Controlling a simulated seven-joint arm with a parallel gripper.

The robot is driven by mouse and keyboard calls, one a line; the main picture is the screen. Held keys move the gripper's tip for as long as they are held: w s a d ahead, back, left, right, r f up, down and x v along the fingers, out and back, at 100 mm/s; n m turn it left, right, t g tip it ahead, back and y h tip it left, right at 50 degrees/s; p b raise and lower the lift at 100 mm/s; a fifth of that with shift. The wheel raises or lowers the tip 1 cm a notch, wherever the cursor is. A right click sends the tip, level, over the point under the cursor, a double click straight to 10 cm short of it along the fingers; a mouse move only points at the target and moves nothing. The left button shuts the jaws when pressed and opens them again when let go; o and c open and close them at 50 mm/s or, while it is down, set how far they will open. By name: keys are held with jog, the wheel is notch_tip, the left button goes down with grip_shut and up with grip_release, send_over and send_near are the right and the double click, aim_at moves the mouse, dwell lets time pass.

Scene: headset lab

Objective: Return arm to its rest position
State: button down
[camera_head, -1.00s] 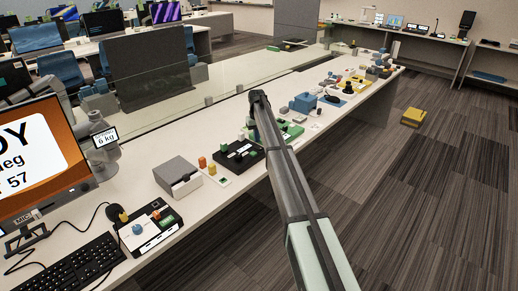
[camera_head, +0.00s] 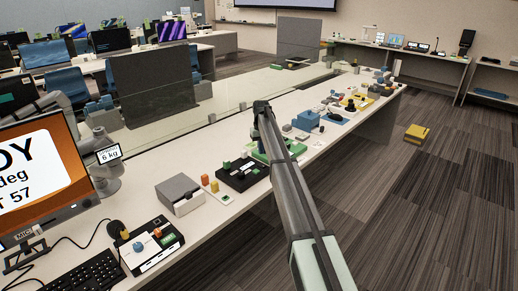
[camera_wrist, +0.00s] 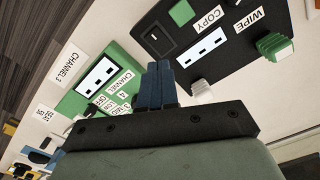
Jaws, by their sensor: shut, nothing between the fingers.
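My arm reaches out over the bench from the lower right in the head view, with my gripper (camera_head: 261,106) at its far end. The fingers can hardly be made out there. In the wrist view the blue fingers of my gripper (camera_wrist: 161,84) are together with nothing between them. They point at the bench between a green panel labelled CHANNEL (camera_wrist: 92,85) and a black panel labelled COPY and WIPE (camera_wrist: 235,50). The black panel (camera_head: 240,174) and part of the green panel (camera_head: 262,157) also show left of my arm in the head view.
A grey box (camera_head: 180,192), a panel with knobs (camera_head: 150,245), a monitor (camera_head: 45,175) and a keyboard (camera_head: 85,277) stand along the near bench. Several small devices, including a blue box (camera_head: 307,120), stand farther along. The floor (camera_head: 420,210) at right is open except for a yellow box (camera_head: 416,133).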

jog(key=s+d+f+m+h, duration=0.1)
jog(key=s+d+f, duration=0.2)
jog(key=d+f, duration=0.4)
jog(key=s+d+f, duration=0.3)
jog(key=d+f, duration=0.2)
jog(key=d, duration=0.5)
jog(key=s+d+f+g, duration=0.1)
jog(key=s+d+f, duration=0.1)
jog(key=s+f, duration=0.85)
jog(key=s+a+f+g, duration=0.1)
jog(key=s+f, duration=0.5)
jog(key=s, duration=0.4)
jog(key=s+a+f+m+g, duration=0.1)
jog(key=s+a+f, duration=0.1)
jog(key=s+f, duration=0.6)
jog(key=s+a+f+g, duration=0.1)
jog(key=s+f, duration=0.4)
jog(key=s, duration=0.6)
jog(key=s+a+f+g, duration=0.1)
jog(key=s, duration=1.7)
jog(key=s+a+f+m+g+y, duration=0.1)
jog(key=s+a+f, duration=0.1)
jog(key=s, duration=1.6)
jog(key=shift+g, duration=0.4)
